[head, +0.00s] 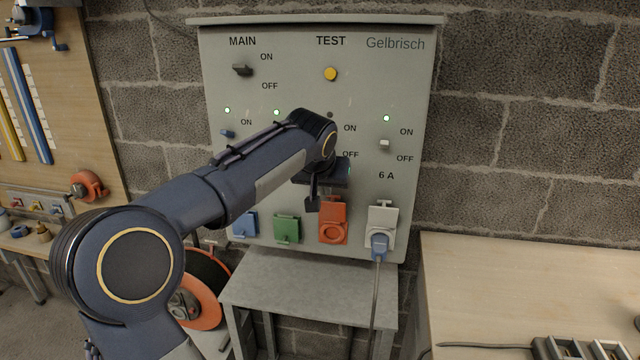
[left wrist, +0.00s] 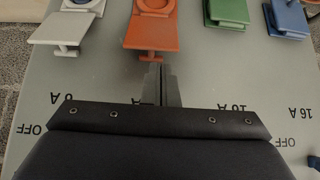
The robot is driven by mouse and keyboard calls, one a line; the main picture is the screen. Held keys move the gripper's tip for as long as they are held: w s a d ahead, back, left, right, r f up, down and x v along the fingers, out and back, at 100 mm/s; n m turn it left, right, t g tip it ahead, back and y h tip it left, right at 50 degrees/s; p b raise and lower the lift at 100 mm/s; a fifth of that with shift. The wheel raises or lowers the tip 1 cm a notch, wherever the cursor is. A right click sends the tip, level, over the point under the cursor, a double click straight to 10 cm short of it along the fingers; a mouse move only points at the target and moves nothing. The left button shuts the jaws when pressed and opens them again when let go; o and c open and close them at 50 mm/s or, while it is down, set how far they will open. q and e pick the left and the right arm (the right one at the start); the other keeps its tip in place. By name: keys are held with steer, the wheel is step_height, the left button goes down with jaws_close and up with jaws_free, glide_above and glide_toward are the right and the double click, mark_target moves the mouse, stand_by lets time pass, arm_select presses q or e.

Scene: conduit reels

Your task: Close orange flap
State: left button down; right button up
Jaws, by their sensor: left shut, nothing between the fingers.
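The orange flap (head: 333,210) is raised on the grey panel, with the round orange socket (head: 332,233) uncovered below it. The left wrist view shows the panel upside down, with the flap (left wrist: 150,36) and its small tab at the top. My left gripper (head: 312,205) is shut and empty, just left of the flap in the head view. In the left wrist view its fingertips (left wrist: 160,70) are close to the flap's tab. I cannot tell whether they touch it. My right gripper is not in view.
Blue (head: 243,224) and green (head: 287,228) flaps are down on the left. A white flap (head: 383,213) is up, with a blue plug (head: 379,244) and cable below it. A grey table (head: 300,285) stands beneath; a wooden bench (head: 520,290) is at right.

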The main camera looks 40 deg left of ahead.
mark_target(333, 207)
arm_select(q)
steer(key=shift+x, duration=1.45)
